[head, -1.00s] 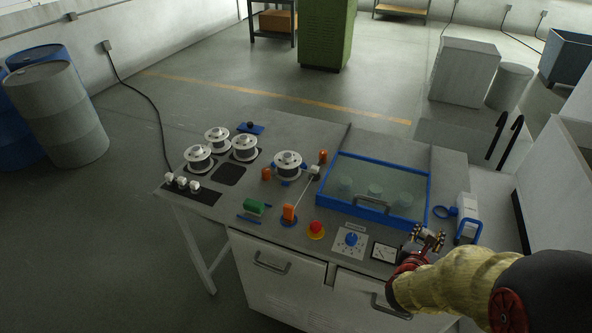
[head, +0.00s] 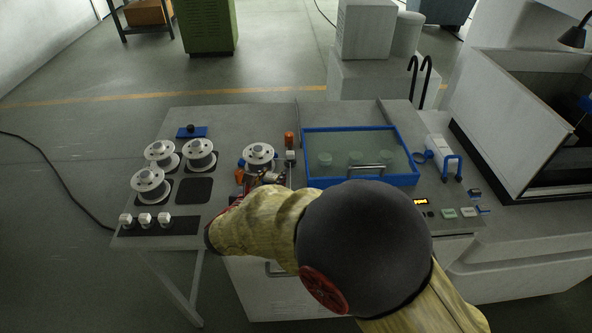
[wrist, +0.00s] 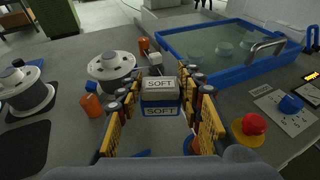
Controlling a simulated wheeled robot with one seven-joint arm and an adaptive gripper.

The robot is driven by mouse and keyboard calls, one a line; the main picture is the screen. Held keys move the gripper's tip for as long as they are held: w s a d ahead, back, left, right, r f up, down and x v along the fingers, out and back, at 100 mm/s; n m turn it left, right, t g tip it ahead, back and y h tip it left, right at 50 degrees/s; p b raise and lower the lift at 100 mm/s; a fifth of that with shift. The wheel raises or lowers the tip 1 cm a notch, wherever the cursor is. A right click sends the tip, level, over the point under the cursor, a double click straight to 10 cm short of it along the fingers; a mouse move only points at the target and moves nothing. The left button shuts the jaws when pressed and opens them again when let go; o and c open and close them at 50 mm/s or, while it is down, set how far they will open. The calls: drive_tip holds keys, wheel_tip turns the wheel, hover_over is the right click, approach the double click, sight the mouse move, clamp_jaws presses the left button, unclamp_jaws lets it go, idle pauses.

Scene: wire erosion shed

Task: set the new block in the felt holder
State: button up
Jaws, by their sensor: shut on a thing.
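A small grey block (wrist: 160,93) marked SOFT sits between the fingertips of my gripper (wrist: 163,88) in the wrist view. A second SOFT label with a blue edge shows directly below; I cannot tell whether it belongs to the block. My gripper is shut on the block, above the worktop, just this side of a white wire spool (wrist: 112,70). In the head view my gripper (head: 266,178) is small and partly covered by my own arm, beside that spool (head: 258,155). I cannot pick out the felt holder with certainty; my arm covers the worktop's front middle.
A blue-framed glass lid (head: 362,182) lies right of my gripper. Several white spools, including one at the left (head: 150,184), and three small white blocks (head: 145,219) stand at left. Orange posts (wrist: 92,105) are close by. A red stop button (wrist: 253,124) is at right.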

drive_tip(key=a, duration=0.1)
drive_tip(key=s+a, duration=0.1)
drive_tip(key=shift+a+f+b, duration=0.3)
drive_tip(key=shift+a+f, duration=0.05)
drive_tip(key=shift+f, duration=0.05)
drive_tip(key=b+x, duration=0.1)
drive_tip(key=x, duration=0.2)
drive_tip(key=f+b+x, duration=0.1)
drive_tip(key=x, duration=0.3)
drive_tip(key=f+b+x, duration=0.1)
drive_tip(key=x, duration=0.3)
drive_tip(key=shift+s+f, duration=0.1)
drive_tip(key=shift+w+d+f+b, duration=0.3)
drive_tip(key=shift+w+f, duration=0.25)
drive_tip(key=shift+w, duration=0.15)
drive_tip(key=shift+w+d+f+b, duration=0.25)
drive_tip(key=shift+w+d+f, duration=0.1)
drive_tip(key=shift+w+f, duration=0.35)
drive_tip(key=shift+r, duration=0.15)
drive_tip(key=shift+f, duration=0.25)
drive_tip(key=o, duration=0.9)
drive_tip(key=shift+c, duration=0.2)
